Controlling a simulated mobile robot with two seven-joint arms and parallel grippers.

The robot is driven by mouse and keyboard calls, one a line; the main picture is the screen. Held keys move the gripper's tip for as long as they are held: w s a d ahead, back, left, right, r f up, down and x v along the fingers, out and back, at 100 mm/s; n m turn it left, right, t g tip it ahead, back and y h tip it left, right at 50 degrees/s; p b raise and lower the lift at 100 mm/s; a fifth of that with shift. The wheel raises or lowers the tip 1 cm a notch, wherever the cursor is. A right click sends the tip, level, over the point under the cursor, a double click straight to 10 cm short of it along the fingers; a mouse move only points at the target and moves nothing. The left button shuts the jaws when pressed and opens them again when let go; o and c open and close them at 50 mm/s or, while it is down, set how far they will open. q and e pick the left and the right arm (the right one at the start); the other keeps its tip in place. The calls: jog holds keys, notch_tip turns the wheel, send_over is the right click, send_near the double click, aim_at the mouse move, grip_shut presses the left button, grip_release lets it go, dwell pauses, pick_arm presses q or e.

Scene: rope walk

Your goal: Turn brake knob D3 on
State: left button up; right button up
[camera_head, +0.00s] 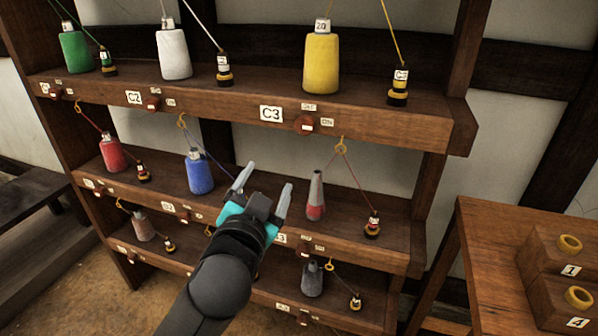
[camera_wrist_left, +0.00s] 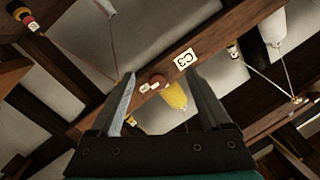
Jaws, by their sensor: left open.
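No label that I can read as D3 shows in either view, so I cannot point out brake knob D3. A round red-brown knob (camera_head: 304,124) sits on the top visible shelf's front edge beside a C3 label (camera_head: 271,114). My left gripper (camera_head: 266,178) is open and empty, below the C3 knob in the picture. In the wrist view its fingers (camera_wrist_left: 161,76) are apart. My right gripper is not in view.
A yellow spool (camera_head: 321,64) and a white spool (camera_head: 174,52) stand on the top visible shelf. Blue (camera_head: 200,172) and red-grey (camera_head: 316,196) spools stand on the shelf below, with thin cords around. A wooden table (camera_head: 480,240) with numbered blocks is at right.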

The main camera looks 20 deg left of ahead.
pick_arm(q)
jog(key=s+d+r+m+t+h, duration=0.1)
jog(key=d+r+m+t+h, duration=0.2)
jog(key=r, duration=0.6)
jog(key=s+d+r+m+t+h, duration=0.1)
jog(key=d+r+m+t+h, duration=0.15)
jog(key=r+m+h, duration=0.4)
jog(key=d+r+m+t+h, duration=0.2)
jog(key=r+m+t, duration=0.1)
jog(key=r, duration=0.7)
jog(key=s+d+r+m+g+h, duration=0.5)
jog(key=m+g, duration=0.5)
jog(key=m, duration=0.5)
jog(key=s+d+r+m+g+h, duration=0.25)
jog(key=d+m+g+h, duration=0.45)
jog(key=m+g, duration=0.5)
jog(key=w+a+r+n+t+y, duration=0.1)
jog(key=w+a+r+t+y, duration=0.15)
jog(key=a+t+y, duration=0.35)
jog(key=w+a+r+n+t+y, duration=0.2)
jog(key=a+r+t+y, duration=0.15)
jog(key=a+y, duration=0.3)
jog(key=w+a+r+n+t+y, duration=0.1)
jog(key=w+a+r+t+y, duration=0.3)
jog(key=a, duration=0.4)
jog(key=w+d+y+p, duration=0.1)
jog(key=w+d+p, duration=0.2)
jog(key=w, duration=1)
jog(key=shift+w+t, duration=0.15)
jog(key=shift+t, duration=0.15)
